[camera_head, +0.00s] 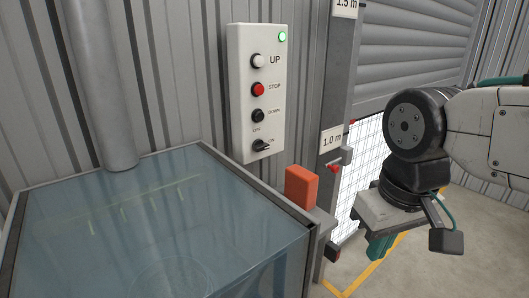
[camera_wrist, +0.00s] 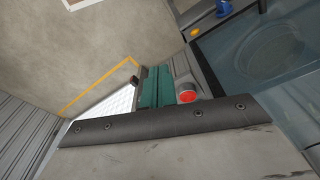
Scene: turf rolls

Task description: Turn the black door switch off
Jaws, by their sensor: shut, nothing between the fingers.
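The black door switch (camera_head: 261,145) is a rotary knob at the bottom of a pale control panel (camera_head: 242,100) on the ribbed wall. Small OFF and ON labels sit by it, and its handle appears turned toward ON at the right. Above it are a white UP button (camera_head: 258,61), a red STOP button (camera_head: 258,89) and a black DOWN button (camera_head: 258,116). A green lamp (camera_head: 282,37) glows at the top. My gripper (camera_head: 378,249), with teal fingers, is shut and empty, right of and lower than the panel, well apart from it. The wrist view shows the teal fingers (camera_wrist: 153,97) but not the switch.
A water-filled, glass-like tank (camera_head: 150,225) stands below and left of the panel. A grey post (camera_head: 338,95) with height marks and a small red-tipped fitting (camera_head: 336,166) stands between panel and arm. Floor lies beyond.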

